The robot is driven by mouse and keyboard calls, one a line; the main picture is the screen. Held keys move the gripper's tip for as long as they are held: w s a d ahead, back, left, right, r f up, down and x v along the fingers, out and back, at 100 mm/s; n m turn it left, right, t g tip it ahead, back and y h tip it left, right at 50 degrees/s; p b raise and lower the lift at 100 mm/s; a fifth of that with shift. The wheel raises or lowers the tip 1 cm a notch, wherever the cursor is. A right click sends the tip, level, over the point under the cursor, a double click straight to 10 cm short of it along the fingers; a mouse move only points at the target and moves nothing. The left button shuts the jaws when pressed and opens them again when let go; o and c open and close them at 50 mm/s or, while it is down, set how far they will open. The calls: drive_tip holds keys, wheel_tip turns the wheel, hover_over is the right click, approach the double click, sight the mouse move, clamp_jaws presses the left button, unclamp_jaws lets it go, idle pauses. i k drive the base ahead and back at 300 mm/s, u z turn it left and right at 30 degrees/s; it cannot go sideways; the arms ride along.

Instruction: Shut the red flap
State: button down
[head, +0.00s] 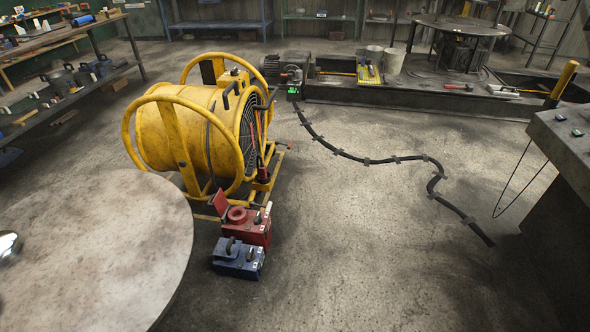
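The red flap (221,203) stands raised, tilted up at the left side of a small red box (260,235). A round red ring or socket (238,214) shows on the box top just right of the flap. The red box sits on the floor in front of the yellow drum fan, directly behind a blue box (238,260), which hides part of its front. My gripper is not in the head view.
The yellow drum fan (185,130) with its tube frame stands behind the boxes. A round table (100,250) fills the lower left, with a shiny metal object (8,246) at its edge. A black cable (345,154) crosses the floor. A grey console (560,150) stands right. Middle floor is mostly clear.

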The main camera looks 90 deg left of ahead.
sight(219, 201)
drive_tip(key=u, duration=1.2)
drive_tip(key=i, duration=1.1)
drive_tip(key=u, duration=2.6)
drive_tip(key=i, duration=1.7)
drive_tip(key=z, duration=0.05)
